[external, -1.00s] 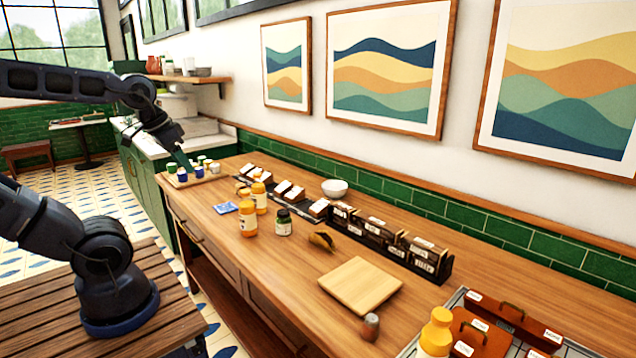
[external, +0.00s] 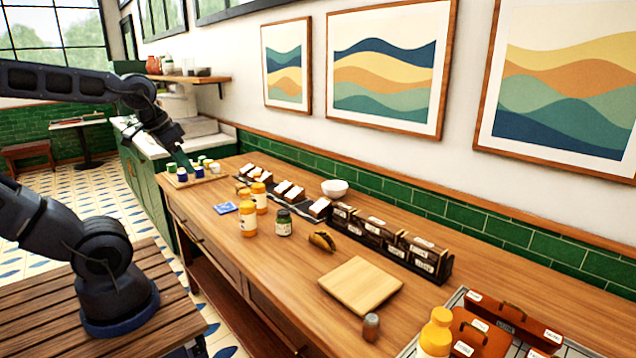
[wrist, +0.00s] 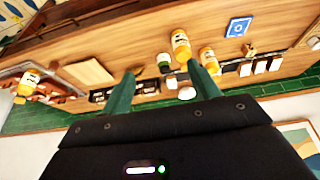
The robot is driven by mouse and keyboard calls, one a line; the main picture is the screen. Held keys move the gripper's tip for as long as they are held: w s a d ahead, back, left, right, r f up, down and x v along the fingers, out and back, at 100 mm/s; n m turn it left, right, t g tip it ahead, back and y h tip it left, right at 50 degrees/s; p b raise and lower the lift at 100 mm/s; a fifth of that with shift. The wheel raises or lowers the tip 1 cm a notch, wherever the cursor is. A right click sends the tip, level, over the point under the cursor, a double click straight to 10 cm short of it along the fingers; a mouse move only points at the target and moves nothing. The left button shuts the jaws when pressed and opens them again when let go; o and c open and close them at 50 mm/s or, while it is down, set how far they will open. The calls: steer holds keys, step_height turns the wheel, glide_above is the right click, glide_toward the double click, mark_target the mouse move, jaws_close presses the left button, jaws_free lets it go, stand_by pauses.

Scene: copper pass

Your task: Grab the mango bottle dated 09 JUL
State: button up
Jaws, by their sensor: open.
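Two orange bottles with pale labels stand close together on the wooden counter, a nearer one (external: 248,222) and one behind it (external: 260,200). They also show in the wrist view, as one bottle (wrist: 181,46) and another (wrist: 208,60). The labels are too small to read, so I cannot tell which is mango or dated 09 JUL. My gripper (wrist: 162,70) is open and empty, its green fingers apart. In the external view it hangs by the small jars at the counter's far end, away from the bottles.
Dark label holders (external: 368,226) line the back. A board (external: 360,284) lies in front.

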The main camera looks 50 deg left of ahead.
steer(key=n+g+h, duration=0.2)
steer(key=n+h, duration=0.2)
steer(key=n, duration=2.1)
glide_toward(237, 192)
steer(key=shift+x, duration=5.25)
jaws_close()
